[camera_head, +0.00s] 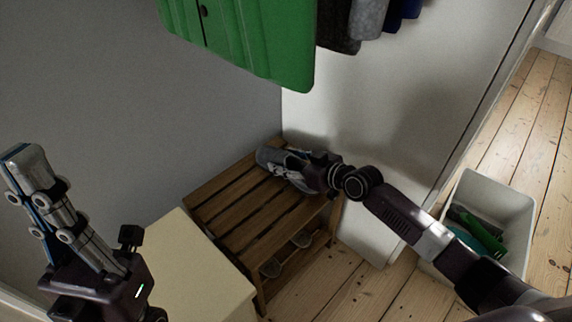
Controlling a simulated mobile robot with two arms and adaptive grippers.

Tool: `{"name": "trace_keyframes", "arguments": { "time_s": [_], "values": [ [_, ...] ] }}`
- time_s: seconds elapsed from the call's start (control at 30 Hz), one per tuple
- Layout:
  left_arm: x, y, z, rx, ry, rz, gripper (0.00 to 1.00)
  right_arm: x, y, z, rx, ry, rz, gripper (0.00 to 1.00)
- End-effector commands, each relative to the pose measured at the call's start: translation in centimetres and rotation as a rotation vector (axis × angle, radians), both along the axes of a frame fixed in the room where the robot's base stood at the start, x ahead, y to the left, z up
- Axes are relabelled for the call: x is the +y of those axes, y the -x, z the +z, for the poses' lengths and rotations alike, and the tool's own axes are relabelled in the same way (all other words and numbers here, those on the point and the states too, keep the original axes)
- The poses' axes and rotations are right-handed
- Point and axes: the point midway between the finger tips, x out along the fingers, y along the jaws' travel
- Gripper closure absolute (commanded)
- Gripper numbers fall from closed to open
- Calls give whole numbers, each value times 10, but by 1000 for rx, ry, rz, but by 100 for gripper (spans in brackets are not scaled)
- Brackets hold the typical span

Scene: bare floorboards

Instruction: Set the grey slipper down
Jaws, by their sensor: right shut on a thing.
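The grey slipper (273,158) is a grey shoe with pale parts, over the back right end of the slatted wooden bench (240,200). My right gripper (312,172) comes in from the right and is shut on the slipper's near right end. I cannot tell whether its sole touches the slats, and the gripper hides part of that end. My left gripper (24,165) is at the far left, pointing up and away from the bench. Its fingers are seen from the side, so their gap does not show.
A cream cabinet (190,265) stands at the near left. A white bin (510,205) with green items is at the right. A green garment (250,45) hangs above. The near bench slats are clear.

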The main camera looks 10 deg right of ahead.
Motion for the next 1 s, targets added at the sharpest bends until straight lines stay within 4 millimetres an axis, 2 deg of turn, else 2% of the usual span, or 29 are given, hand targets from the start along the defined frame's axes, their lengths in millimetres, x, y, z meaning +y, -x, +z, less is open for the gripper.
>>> {"name": "trace_keyframes", "arguments": {
  "time_s": [0.4, 0.43, 0.57, 0.93, 1.0],
  "values": [
    [0, 0, -6, 1, 0, 0, 100, 0, -1, -7, -2, 0, 0, 75],
    [0, 0, -5, 2, -1, 0, 100, 0, 0, -6, -2, 0, 0, 48],
    [0, 0, -4, 2, -1, 0, 100, 0, 0, -6, -1, 0, 0, 34],
    [0, -1, -1, 3, -1, 0, 100, 0, 0, -2, -2, 0, -1, 32],
    [0, -1, 2, 3, -1, 0, 100, -4, 5, 0, -1, 2, 0, 32]
  ]
}}
